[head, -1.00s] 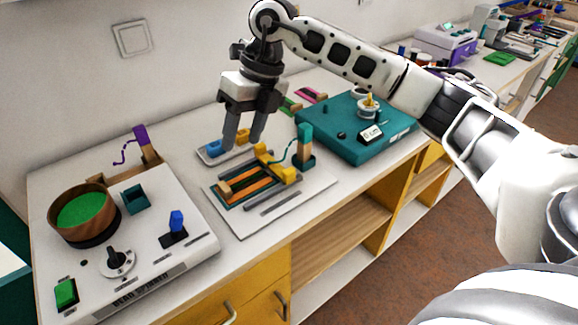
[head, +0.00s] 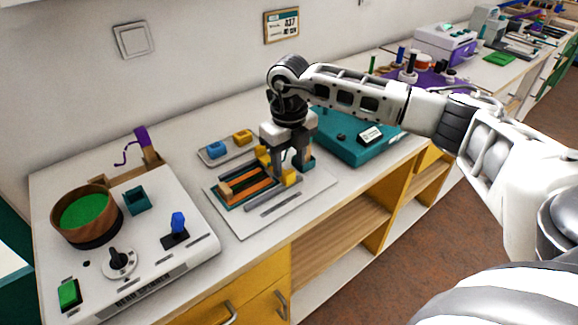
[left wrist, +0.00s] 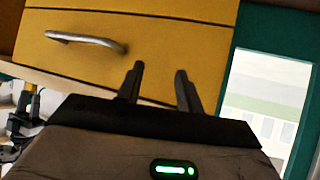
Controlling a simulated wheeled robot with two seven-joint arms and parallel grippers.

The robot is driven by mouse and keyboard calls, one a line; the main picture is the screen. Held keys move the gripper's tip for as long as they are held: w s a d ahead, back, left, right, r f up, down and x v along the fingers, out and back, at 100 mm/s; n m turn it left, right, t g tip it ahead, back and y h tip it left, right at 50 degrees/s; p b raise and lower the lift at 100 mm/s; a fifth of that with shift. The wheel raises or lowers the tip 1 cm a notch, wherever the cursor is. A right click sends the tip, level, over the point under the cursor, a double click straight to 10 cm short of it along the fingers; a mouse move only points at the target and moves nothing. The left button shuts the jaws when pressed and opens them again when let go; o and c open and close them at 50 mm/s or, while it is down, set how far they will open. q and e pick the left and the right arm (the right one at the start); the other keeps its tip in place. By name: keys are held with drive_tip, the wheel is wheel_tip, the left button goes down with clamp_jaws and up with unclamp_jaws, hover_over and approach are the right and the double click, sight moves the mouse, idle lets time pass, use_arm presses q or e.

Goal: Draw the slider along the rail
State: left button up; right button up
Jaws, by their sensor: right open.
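A pale board (head: 243,229) lies on the counter, carrying orange and dark strips between grey rails (head: 274,201). A yellow slider (head: 289,178) lies across the strips at their right end; its middle is hidden behind my right gripper (head: 289,164). That gripper points down over the slider with its fingers apart. I cannot tell whether the fingers touch it. A teal post stands just behind and is mostly hidden. My left gripper (left wrist: 160,84) shows only in the left wrist view, open and empty in front of a yellow drawer.
A small tray (head: 227,155) with blue and yellow blocks lies behind the board. A teal box (head: 345,147) stands to the right. A white console (head: 190,251) with a wooden bowl (head: 84,211) stands at the left. The counter's front edge is close to the board.

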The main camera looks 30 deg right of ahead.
drive_tip(key=shift+f, duration=1.35)
clamp_jaws()
drive_tip(key=a, duration=0.9)
drive_tip(key=shift+s+a, duration=0.25)
drive_tip(key=shift+s, duration=0.1)
unclamp_jaws()
drive_tip(key=shift+r, duration=0.1)
wheel_tip(320, 180, up, 16)
drive_tip(key=b, duration=0.1)
